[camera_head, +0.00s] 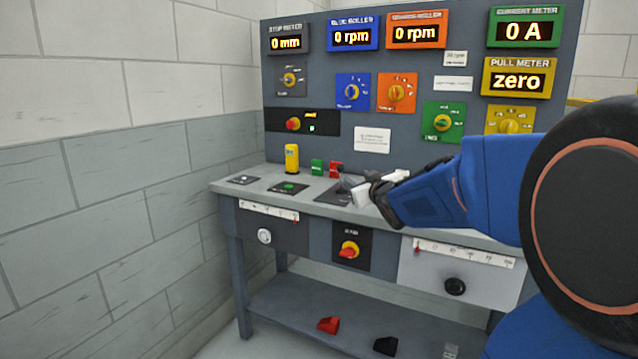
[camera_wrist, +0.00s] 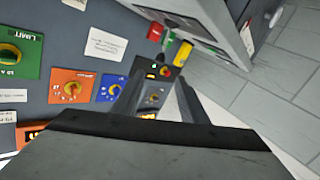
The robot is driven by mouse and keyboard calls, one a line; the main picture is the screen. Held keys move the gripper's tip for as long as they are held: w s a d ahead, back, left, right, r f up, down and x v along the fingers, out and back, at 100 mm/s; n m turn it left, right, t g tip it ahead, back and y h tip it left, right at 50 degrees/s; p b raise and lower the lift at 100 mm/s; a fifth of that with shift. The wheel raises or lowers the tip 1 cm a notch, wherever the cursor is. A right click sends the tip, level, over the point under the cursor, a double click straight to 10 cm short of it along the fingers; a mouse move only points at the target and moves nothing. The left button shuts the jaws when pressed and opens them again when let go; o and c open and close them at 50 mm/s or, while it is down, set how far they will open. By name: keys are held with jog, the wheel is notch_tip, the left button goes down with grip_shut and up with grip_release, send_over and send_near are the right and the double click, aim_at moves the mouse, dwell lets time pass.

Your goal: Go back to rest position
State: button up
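My gripper (camera_head: 362,192) is over the right-middle of the grey bench top (camera_head: 318,186) in the head view, reaching in from the right on my blue arm. In the wrist view the two grey fingers of my gripper (camera_wrist: 160,92) stand apart with the control panel showing between them. I see nothing held. The gripper covers part of the bench top, and its contact with anything there cannot be told.
The upright panel (camera_head: 350,100) with meters and knobs stands behind the bench. A yellow post (camera_head: 291,158), a green block (camera_head: 317,167) and a red block (camera_head: 336,169) stand on top. A red piece (camera_head: 328,325) and a black piece (camera_head: 386,345) lie on the lower shelf. A brick wall (camera_head: 100,190) is left.

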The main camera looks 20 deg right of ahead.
jog(key=s+a+f+g+y, duration=0.1)
jog(key=s+a+f+g, duration=0.3)
jog(key=s, duration=0.8)
jog(key=s+a+f+g+y, duration=0.1)
jog(key=s+a+f+g, duration=0.3)
jog(key=s+a+f, duration=0.5)
jog(key=s+a+f+m+g+y, duration=0.1)
jog(key=s+a+f+g, duration=0.2)
jog(key=s, duration=1.2)
jog(key=a+f, duration=0.3)
jog(key=f, duration=0.1)
jog(key=shift+a+f+g, duration=0.15)
jog(key=shift+a+g, duration=0.25)
